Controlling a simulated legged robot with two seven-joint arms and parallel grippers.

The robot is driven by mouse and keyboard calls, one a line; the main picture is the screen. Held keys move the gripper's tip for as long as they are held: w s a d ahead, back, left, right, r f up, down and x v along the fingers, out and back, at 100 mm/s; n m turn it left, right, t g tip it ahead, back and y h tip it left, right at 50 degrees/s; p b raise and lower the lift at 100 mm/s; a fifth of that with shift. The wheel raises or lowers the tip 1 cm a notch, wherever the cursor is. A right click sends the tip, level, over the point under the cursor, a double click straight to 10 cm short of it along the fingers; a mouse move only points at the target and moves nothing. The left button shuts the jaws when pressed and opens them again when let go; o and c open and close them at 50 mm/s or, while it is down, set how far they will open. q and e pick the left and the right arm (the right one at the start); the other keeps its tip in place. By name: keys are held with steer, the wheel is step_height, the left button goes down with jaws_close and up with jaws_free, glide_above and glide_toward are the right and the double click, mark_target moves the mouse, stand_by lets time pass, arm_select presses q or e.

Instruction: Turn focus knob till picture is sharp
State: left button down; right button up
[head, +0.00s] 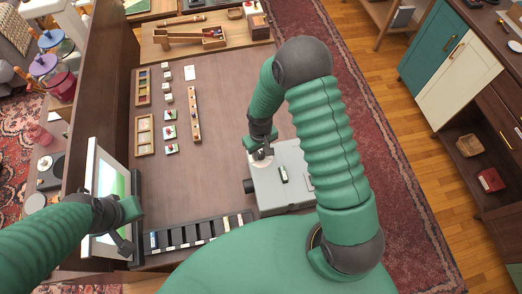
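A grey box-shaped projector (296,193) sits at the right side of the brown table, with a dark lens (249,186) pointing left. A round pale disc, perhaps the focus knob (263,158), is on its top near the far left corner. My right gripper (260,149) points down right at this disc; whether its fingers touch or grip it is hidden. A white-framed screen (97,165) stands at the table's left, showing a pale green picture too oblique to judge for sharpness. My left gripper (130,228) is in front of the screen, its fingers apart and empty.
A dark slotted rack (195,232) lies along the table's near edge. Small blocks, wooden frames (144,134) and a peg strip (194,114) lie left of centre. A wooden tray (180,44) is at the far end. The table's middle (225,100) is clear.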

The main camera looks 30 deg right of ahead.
steer(key=shift+a+r, duration=0.15)
jaws_close()
steer(key=shift+d, duration=0.25)
steer(key=shift+a+m, duration=0.15)
steer(key=shift+m, duration=0.85)
arm_select(q)
steer(key=shift+a+f, duration=0.2)
steer(key=shift+f, duration=0.05)
arm_select(e)
steer(key=shift+m, duration=1.9)
arm_select(q)
steer(key=shift+s, duration=0.15)
arm_select(e)
steer(key=o, duration=0.8)
jaws_free()
steer(key=shift+o, duration=0.2)
